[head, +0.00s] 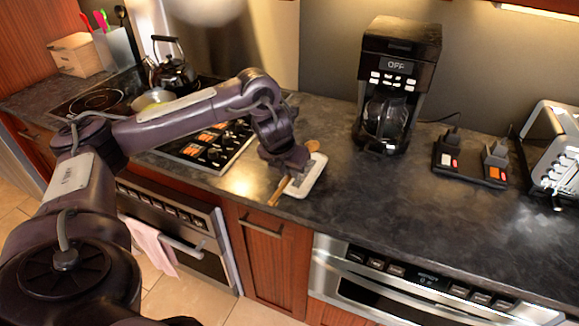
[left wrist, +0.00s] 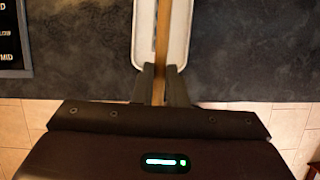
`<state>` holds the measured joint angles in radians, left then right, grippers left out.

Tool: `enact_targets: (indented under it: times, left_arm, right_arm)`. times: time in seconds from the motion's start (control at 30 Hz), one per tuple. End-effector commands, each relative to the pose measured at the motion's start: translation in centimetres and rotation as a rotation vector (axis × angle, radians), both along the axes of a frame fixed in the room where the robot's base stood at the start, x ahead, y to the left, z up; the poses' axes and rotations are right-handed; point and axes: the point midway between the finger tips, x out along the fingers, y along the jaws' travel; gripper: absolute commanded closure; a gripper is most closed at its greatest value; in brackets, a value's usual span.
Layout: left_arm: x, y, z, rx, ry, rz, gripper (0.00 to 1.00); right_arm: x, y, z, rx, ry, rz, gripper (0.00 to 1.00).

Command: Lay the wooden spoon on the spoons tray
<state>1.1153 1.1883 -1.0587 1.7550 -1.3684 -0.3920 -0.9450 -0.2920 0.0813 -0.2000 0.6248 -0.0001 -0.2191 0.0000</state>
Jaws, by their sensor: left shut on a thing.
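The wooden spoon (head: 313,146) shows in the head view with its bowl end beyond my left gripper and its handle end toward the counter's front edge. My left gripper (head: 290,172) is shut on the spoon's handle. In the left wrist view the two fingers (left wrist: 160,82) close around the handle (left wrist: 161,50). The white spoons tray (head: 318,178) lies on the counter right by the gripper. In the left wrist view the spoon passes over the tray (left wrist: 145,35). I cannot tell whether the spoon touches it. My right gripper is not in view.
The dark stone counter (head: 345,215) is clear to the right of the tray. The stove (head: 215,150) with a pot (head: 152,99) and a kettle (head: 172,70) is at left.

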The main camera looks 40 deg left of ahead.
Motion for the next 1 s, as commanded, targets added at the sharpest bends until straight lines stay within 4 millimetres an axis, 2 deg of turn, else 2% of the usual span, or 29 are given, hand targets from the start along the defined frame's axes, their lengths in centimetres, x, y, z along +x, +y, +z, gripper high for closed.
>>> enact_targets:
  times: [0.1,0.4,0.93,0.97,1.0]
  left_arm:
    - [0.0,0.0,-1.5,0.000,0.000,0.000,1.00]
    - [0.0,0.0,-3.6,0.000,-0.001,0.001,1.00]
    - [0.0,0.0,-4.3,0.000,-0.001,0.001,1.00]
    - [0.0,0.0,-4.3,0.000,-0.001,0.001,0.84]
    - [0.0,0.0,-4.3,0.000,-0.001,0.001,0.79]
  right_arm:
    - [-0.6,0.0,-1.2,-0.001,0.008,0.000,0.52]
    - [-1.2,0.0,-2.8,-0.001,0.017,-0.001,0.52]
    - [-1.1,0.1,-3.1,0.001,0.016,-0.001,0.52]
    - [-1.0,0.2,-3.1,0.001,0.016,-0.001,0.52]
    - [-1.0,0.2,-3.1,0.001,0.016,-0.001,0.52]
